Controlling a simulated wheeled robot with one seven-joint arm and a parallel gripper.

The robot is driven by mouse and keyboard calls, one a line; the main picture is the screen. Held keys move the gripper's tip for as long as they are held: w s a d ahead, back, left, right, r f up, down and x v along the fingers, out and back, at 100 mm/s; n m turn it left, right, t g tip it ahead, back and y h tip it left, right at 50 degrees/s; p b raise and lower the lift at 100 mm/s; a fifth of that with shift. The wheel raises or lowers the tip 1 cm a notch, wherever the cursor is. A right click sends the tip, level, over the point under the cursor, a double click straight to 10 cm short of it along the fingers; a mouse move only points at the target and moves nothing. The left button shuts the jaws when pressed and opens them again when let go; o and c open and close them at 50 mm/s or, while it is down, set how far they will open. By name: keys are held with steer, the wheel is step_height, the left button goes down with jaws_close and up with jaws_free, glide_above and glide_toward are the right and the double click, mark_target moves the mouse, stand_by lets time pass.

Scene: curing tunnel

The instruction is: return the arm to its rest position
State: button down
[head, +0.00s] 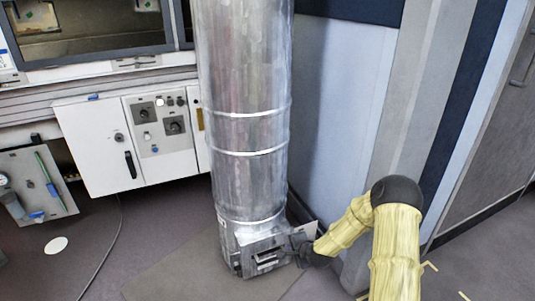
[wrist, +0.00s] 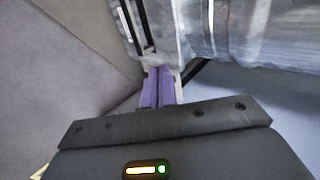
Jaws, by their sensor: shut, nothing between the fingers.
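My arm (head: 397,245), yellow with a black joint, reaches in from the lower right of the head view. It bends left towards the foot of a tall silver duct. My gripper (wrist: 158,87) shows in the wrist view as two purple fingers side by side, shut with nothing between them. The fingers point at the base of the duct, close to it; I cannot tell whether they touch it. In the head view the hand is small and dark beside the duct's base box, and its fingertips are hard to make out.
The silver duct (head: 250,110) stands upright on a grey box with a slot (head: 262,259). A pale blue wall panel (head: 340,110) is behind my arm. A white control cabinet (head: 95,150) stands at the left, with a cable (head: 118,228) on the floor. Open floor lies at front left.

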steer(key=s+r+n+g+h+p, duration=0.45)
steer(key=s+r+n, duration=0.95)
steer(key=s+r, duration=1.4)
step_height(320, 180, up, 38)
steer(key=g+y+p, duration=0.1)
steer(key=p, duration=3.8)
steer(key=shift+d+r+g, duration=0.15)
steer(key=shift+d+g, duration=0.2)
steer(key=shift+d, duration=0.05)
steer(key=c, duration=2.1)
jaws_free()
steer(key=shift+y, duration=0.25)
